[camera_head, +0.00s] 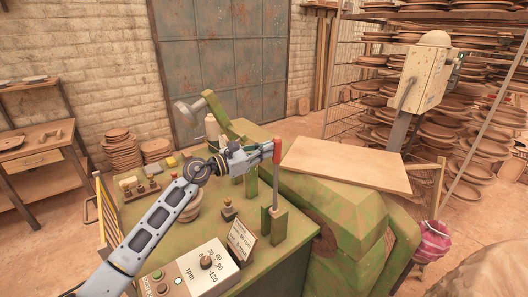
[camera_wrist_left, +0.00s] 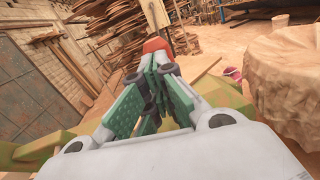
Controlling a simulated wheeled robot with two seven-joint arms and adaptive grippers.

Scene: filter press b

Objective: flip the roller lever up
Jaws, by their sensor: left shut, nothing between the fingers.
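The roller lever (camera_head: 277,188) has a grey shaft and a red grip, and it stands about upright in a green bracket (camera_head: 274,224) on the machine's green top. The red grip also shows in the left wrist view (camera_wrist_left: 155,45), just beyond the fingertips. My left gripper (camera_head: 268,150) reaches in from the left, its fingers shut with nothing between them. Its tips are at the upper end of the red grip; I cannot tell whether they touch it. In the left wrist view the green-padded fingers (camera_wrist_left: 157,72) hide part of the lever. My right gripper is not in view.
A control box (camera_head: 200,270) with a dial and a small sign (camera_head: 241,238) stand near the bracket. A wooden board (camera_head: 345,163) lies right of the lever.

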